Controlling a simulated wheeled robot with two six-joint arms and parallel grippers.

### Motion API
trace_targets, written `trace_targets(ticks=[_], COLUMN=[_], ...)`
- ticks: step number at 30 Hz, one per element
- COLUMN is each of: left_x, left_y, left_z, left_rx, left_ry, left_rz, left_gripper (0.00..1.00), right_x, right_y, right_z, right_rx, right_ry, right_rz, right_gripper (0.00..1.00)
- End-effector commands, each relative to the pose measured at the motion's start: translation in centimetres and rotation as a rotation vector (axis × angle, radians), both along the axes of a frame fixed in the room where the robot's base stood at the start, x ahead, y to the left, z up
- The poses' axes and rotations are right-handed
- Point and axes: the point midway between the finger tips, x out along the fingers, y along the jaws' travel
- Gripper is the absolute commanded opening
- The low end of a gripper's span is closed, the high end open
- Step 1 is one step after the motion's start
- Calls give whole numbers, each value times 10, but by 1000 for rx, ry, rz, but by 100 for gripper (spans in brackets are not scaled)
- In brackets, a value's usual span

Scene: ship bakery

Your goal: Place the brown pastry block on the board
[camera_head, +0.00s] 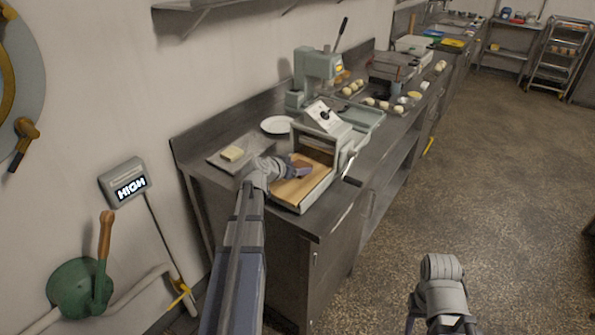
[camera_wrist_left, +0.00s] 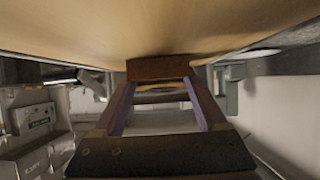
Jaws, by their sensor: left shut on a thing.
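My left gripper (camera_head: 295,168) reaches over the tan wooden board (camera_head: 296,192) on the bed of a grey machine. In the left wrist view the brown pastry block (camera_wrist_left: 158,67) sits between the fingertips of the left gripper (camera_wrist_left: 160,88), which is shut on it. The pale board (camera_wrist_left: 150,28) fills the top of that view, and the block is right against or very close to its surface; I cannot tell if they touch. In the head view the gripper mostly hides the block. Part of my right arm shows at the bottom right, but its fingers are not clear.
A pale yellow block (camera_head: 232,154) lies on a flat tray (camera_head: 217,162) left of the machine. A white plate (camera_head: 277,125) is behind. The grey machine's housing (camera_head: 325,120) and side lever (camera_head: 352,181) bound the board. Pale dough balls (camera_head: 368,101) stand farther along the counter.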

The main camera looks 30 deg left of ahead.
Motion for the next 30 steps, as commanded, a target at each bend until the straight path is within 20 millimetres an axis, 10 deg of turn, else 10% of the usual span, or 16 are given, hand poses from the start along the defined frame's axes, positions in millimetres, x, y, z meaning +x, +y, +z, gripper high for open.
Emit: trace_targets(ticks=[6, 7, 13, 23, 30], left_x=[0, 0, 0, 0, -37], left_y=[0, 0, 0, 0, 1], left_z=[-4, -3, -2, 2, 25], left_rx=[0, 0, 0, 0, -1], left_ry=[0, 0, 0, 0, 0], left_rz=[0, 0, 0, 0, 3], left_gripper=[15, 75, 98, 100, 100], right_x=[0, 0, 0, 0, 0], right_y=[0, 0, 0, 0, 0], right_z=[-4, -3, -2, 2, 25], right_rx=[0, 0, 0, 0, 0], right_ry=[0, 0, 0, 0, 0], right_rz=[0, 0, 0, 0, 0], right_gripper=[50, 50, 50, 50, 50])
